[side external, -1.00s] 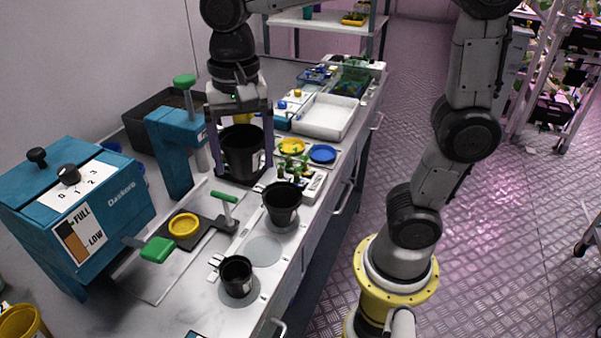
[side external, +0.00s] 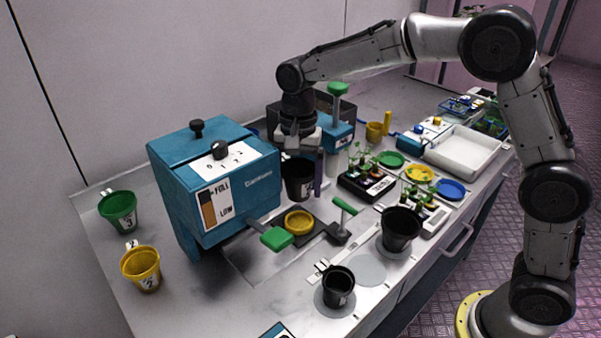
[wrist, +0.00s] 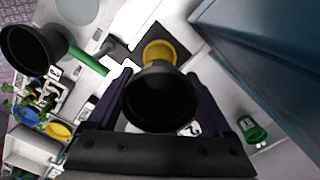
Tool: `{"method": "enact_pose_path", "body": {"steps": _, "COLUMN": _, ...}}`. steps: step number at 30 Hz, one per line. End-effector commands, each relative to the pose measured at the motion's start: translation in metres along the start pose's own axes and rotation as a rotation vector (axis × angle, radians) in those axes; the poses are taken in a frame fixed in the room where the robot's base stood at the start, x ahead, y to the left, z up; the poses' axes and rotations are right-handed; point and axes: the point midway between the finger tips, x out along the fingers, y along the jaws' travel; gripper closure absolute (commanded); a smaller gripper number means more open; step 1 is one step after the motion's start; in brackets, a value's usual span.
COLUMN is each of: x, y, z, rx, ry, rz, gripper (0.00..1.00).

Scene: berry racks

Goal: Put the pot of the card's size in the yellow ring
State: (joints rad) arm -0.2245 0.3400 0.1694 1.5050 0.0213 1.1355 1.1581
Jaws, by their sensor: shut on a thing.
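My gripper (side external: 302,170) is shut on a black pot (side external: 296,184), held upright behind the yellow ring. The wrist view shows the pot (wrist: 158,103) between my gripper's fingers (wrist: 160,84). The yellow ring (side external: 299,222) lies on a dark plate beside the blue machine; it also shows in the wrist view (wrist: 163,51), partly hidden by the pot. A small black pot (side external: 339,288) and a larger black pot (side external: 400,231) stand on the front of the bench. Only a corner of a blue-edged card (side external: 277,332) shows at the bottom; its face cannot be read.
The blue machine (side external: 215,180) stands left of the ring, with a green-ended lever (side external: 277,239) projecting. A green-handled clamp (side external: 341,222) is right of the ring. A blue press (side external: 334,132) is behind my gripper. Green (side external: 120,212) and yellow (side external: 142,268) numbered cups stand left.

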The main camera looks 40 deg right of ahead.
Motion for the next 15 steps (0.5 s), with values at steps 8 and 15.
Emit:
{"method": "enact_pose_path", "body": {"steps": 8, "x": 0.031, "y": 0.001, "z": 0.000, "rx": 0.000, "ry": -0.001, "rz": 0.002, "gripper": 0.68}}
{"method": "enact_pose_path", "body": {"steps": 15, "x": 0.054, "y": 0.001, "z": -0.001, "rx": 0.000, "ry": -0.001, "rz": 0.002, "gripper": 0.68}}
